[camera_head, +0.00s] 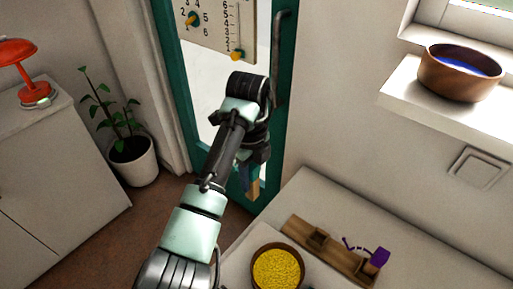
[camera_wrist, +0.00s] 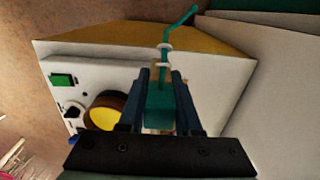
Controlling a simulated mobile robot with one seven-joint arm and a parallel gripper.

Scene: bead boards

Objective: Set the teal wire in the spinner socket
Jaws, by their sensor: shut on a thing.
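The teal wire (camera_wrist: 165,38) stands up from a teal block (camera_wrist: 159,101), bent near its top end. My gripper (camera_wrist: 162,78) is shut on the teal block, which sits between its two dark fingers. In the head view my gripper (camera_head: 250,180) hangs in front of the teal-framed door, left of the white table; the wire itself is too small to make out there. A wooden rack (camera_head: 299,230) with square pockets lies on the table, and a purple block with a purple wire (camera_head: 377,259) stands at its right end. I cannot tell which part is the spinner socket.
A bowl of yellow beads (camera_head: 276,268) stands beside the rack. A numbered board (camera_head: 216,28) with a dial and slider is on the door. A brown bowl (camera_head: 453,73) sits on the sill. A potted plant (camera_head: 133,163) and cabinet (camera_head: 60,185) are at left.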

